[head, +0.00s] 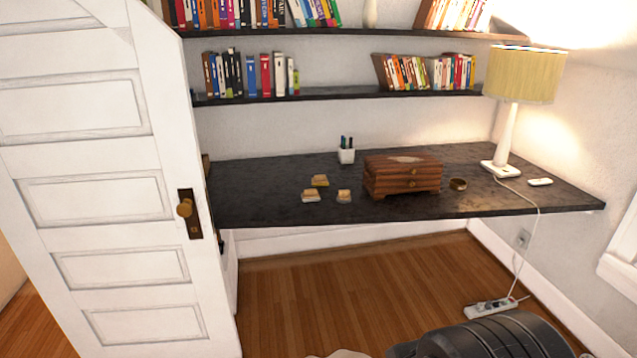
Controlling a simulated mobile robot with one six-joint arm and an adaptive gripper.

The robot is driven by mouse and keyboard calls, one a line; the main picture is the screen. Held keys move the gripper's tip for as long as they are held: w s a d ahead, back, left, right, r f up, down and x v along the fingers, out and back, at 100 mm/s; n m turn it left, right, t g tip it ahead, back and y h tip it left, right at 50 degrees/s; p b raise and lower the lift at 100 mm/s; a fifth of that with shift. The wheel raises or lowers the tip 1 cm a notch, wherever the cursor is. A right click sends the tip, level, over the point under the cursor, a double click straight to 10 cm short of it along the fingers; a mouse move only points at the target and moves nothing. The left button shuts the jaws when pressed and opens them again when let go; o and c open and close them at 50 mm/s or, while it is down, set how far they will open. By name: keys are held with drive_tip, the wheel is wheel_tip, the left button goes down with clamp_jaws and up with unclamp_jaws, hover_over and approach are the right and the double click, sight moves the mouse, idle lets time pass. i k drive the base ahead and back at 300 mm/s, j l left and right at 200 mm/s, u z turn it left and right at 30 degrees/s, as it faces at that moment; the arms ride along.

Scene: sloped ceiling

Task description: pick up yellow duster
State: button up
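Several small yellowish block-like things lie close together on the dark desk (260,205), left of the wooden box. The most strongly yellow one (320,181) is at the back. A paler one with a whitish base (311,196) is at the front left, and a small one (344,196) is at the front right. They are too small to tell for sure which is the yellow duster. My gripper does not show; only a dark rounded part, probably of my arm, shows at the bottom edge.
A wooden drawer box (402,177), pen cup (346,152), small round bowl (458,184) and lamp (513,95) stand on the desk. A white door (100,190) stands at left. A power strip (490,308) lies on the floor at right.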

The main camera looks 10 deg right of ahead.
sight(318, 180)
drive_tip(key=i+l+u, duration=0.1)
drive_tip(key=i, duration=0.5)
drive_tip(key=i+l+u, duration=0.1)
drive_tip(key=i+l, duration=0.25)
drive_tip(key=i, duration=0.25)
drive_tip(key=i+l+u, duration=0.1)
drive_tip(key=i+l, duration=0.2)
drive_tip(key=i, duration=0.3)
drive_tip(key=i+l+u, duration=0.15)
drive_tip(key=i+l, duration=0.2)
drive_tip(key=i, duration=0.2)
drive_tip(key=i+l+u, duration=0.1)
drive_tip(key=i+l, duration=0.3)
drive_tip(key=i, duration=0.15)
